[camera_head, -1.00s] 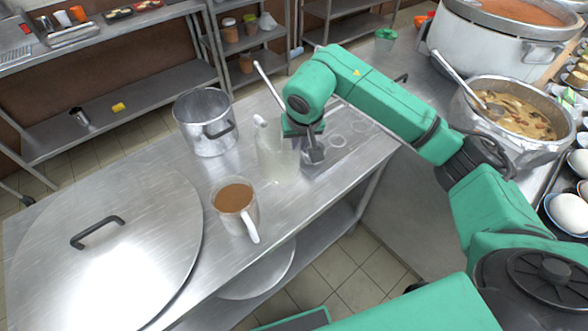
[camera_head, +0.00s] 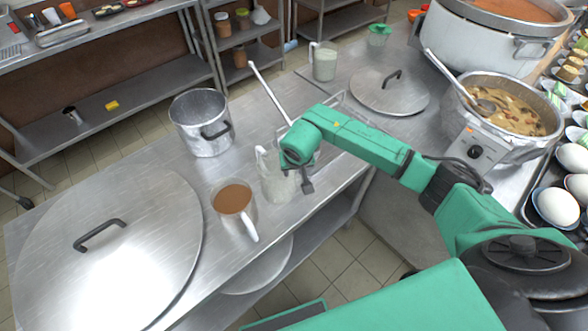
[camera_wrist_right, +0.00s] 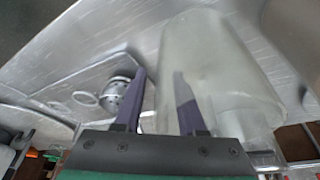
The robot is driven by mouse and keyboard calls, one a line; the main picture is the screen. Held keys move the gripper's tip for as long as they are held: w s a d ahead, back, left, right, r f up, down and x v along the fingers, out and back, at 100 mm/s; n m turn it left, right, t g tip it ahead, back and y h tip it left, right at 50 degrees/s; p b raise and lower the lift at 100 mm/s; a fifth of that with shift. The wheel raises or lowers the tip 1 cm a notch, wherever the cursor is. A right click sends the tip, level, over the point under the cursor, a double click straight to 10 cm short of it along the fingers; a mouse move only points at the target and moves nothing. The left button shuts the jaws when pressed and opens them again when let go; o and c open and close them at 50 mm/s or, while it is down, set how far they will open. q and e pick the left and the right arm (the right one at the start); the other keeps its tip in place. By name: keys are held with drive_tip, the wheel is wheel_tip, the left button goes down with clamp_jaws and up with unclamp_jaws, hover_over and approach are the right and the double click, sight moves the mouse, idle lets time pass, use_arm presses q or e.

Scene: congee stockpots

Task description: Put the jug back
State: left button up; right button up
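A clear, empty-looking jug (camera_head: 280,188) stands on the steel table in the head view, its handle at upper left. My right gripper (camera_head: 307,182) is beside its right side, partly hidden by my wrist. In the right wrist view the fingers (camera_wrist_right: 160,95) are spread apart, and the right finger overlaps the jug (camera_wrist_right: 225,65); I cannot tell whether they touch. A jug of brown liquid (camera_head: 233,200) stands just left of it, handle toward me. A third jug with pale green contents (camera_head: 324,64) stands at the back. My left gripper is out of view.
A steel pot (camera_head: 202,125) with a black handle and a large lid (camera_head: 60,215) are at left. A smaller lid (camera_head: 390,92) lies at the back. A soup pot (camera_head: 518,150) with a ladle stands at right. The table's front edge is close to the jugs.

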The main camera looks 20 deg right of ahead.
drive_tip(key=shift+r, duration=0.1)
drive_tip(key=b+v, duration=0.2)
drive_tip(key=v, duration=1)
